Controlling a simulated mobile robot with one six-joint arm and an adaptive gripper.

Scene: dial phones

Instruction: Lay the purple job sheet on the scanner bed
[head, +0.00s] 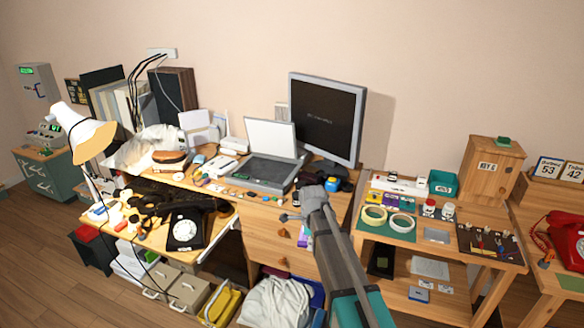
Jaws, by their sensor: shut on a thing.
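The scanner (262,172) stands on the desk left of the monitor, with its pale lid (270,138) raised and its dark bed bare. My gripper (291,217) is in front of the desk's right part, below and to the right of the scanner, and it is shut. A small purple and white sheet (302,238) shows just under it, in front of the drawers. It appears to be the purple job sheet held in the jaws, though the wrist hides part of it and the grip is too small to see clearly.
Small items crowd the desk's front edge by the scanner. The monitor (327,115) stands to the scanner's right, a black dial phone (186,232) lower left, and a lamp (90,135) at far left. The right table (460,262) holds tape rolls, jars and coloured cards.

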